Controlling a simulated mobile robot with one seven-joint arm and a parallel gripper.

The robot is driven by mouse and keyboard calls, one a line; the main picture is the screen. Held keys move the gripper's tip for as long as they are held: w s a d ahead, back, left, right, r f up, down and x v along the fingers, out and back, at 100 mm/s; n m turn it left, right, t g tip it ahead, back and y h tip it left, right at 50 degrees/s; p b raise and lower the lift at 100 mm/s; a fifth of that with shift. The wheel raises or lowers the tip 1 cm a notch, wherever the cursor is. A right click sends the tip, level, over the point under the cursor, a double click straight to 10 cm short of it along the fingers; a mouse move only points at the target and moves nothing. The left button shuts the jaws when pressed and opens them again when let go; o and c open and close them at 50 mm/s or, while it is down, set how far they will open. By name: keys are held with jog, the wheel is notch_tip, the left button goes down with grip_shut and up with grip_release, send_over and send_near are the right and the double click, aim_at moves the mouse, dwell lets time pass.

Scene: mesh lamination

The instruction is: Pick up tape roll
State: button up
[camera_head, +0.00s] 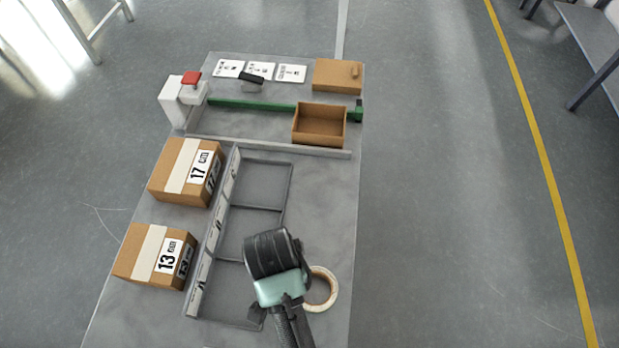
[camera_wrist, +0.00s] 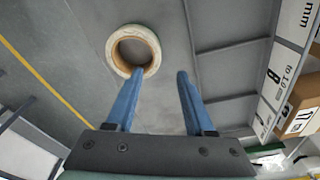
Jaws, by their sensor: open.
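The tape roll (camera_head: 324,289) is a cream ring lying flat on the grey table (camera_head: 340,215), near its front right edge. My arm hides its left part in the head view. The left fingertip overlaps the ring's lower edge in the picture. In the head view the fingers are hidden behind my wrist.
A grey divided tray (camera_head: 263,165) with a labelled front stands left of the roll. Two boxes marked 17 cm (camera_head: 171,189) and 13 cm (camera_head: 138,270) sit further left. An open brown box (camera_head: 320,143) and a green bar (camera_head: 250,104) are at the back.

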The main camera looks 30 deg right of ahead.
aim_at(322, 272)
jog(key=f, duration=0.3)
jog(key=d+f, duration=0.1)
jog(key=f, duration=0.6)
jog(key=shift+w+d, duration=0.2)
jog(key=shift+d, duration=0.15)
grip_shut()
